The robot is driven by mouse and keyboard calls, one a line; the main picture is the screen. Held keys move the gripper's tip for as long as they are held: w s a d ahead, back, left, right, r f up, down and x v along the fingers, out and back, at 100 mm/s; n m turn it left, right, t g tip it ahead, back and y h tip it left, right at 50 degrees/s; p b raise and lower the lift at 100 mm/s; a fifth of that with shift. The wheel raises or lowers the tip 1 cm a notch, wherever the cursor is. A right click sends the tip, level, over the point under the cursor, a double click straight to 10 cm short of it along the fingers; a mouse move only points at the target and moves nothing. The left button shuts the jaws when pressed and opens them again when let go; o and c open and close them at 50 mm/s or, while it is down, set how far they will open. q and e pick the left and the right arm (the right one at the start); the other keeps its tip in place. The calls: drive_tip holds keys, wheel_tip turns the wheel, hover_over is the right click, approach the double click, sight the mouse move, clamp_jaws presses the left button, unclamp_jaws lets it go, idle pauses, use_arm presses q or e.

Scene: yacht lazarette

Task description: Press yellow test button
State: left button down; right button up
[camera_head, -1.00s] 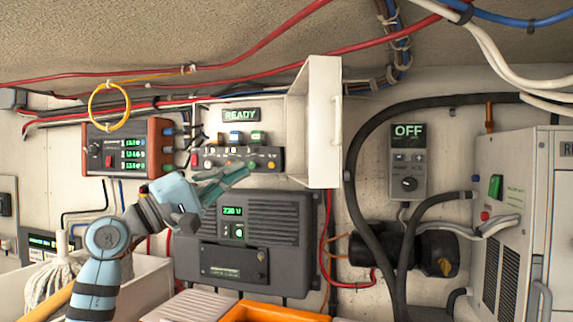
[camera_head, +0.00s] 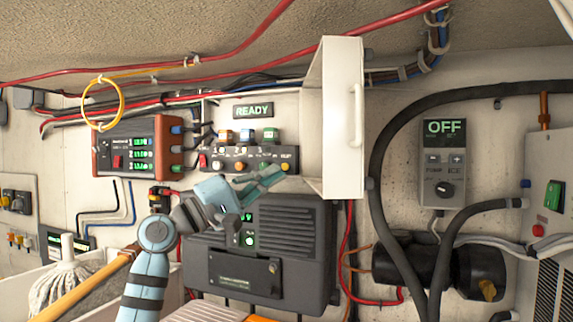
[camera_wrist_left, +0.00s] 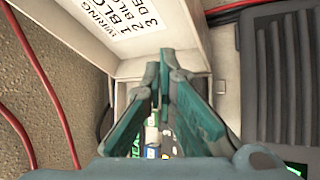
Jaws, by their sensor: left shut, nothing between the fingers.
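A small dark panel with a row of round buttons (camera_head: 238,160) is on the wall under a lit READY sign (camera_head: 253,111). A small yellowish button (camera_head: 287,167) shows at the row's right end; its label is too small to read. My left gripper (camera_head: 281,174) is shut and empty, its teal fingertips just below and in front of the row's right end. I cannot tell whether they touch the panel. In the left wrist view the closed fingers (camera_wrist_left: 165,70) cover most of the panel. My right gripper is not in view.
An open white cover (camera_head: 333,120) stands out from the wall right of the panel. A dark grey unit (camera_head: 290,235) is below, an orange-cased meter (camera_head: 137,148) to the left. A control box reading OFF (camera_head: 443,165) and thick black hoses are to the right. A mop (camera_head: 66,280) stands lower left.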

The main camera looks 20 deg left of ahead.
sight(285, 167)
use_arm(q)
drive_tip(key=w+p, duration=0.1)
drive_tip(key=w, duration=0.1)
drive_tip(key=w+p, duration=0.2)
drive_tip(key=w, duration=0.1)
drive_tip(key=shift+w+a+r, duration=0.1)
drive_tip(key=shift+w+a, duration=0.2)
drive_tip(key=shift+w, duration=0.05)
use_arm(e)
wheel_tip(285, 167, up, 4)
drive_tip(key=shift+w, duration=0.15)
use_arm(q)
drive_tip(key=shift+s, duration=0.15)
drive_tip(key=shift+p, duration=0.3)
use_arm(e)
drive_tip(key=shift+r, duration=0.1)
use_arm(q)
drive_tip(key=shift+w+p, duration=0.4)
drive_tip(key=shift+w, duration=0.1)
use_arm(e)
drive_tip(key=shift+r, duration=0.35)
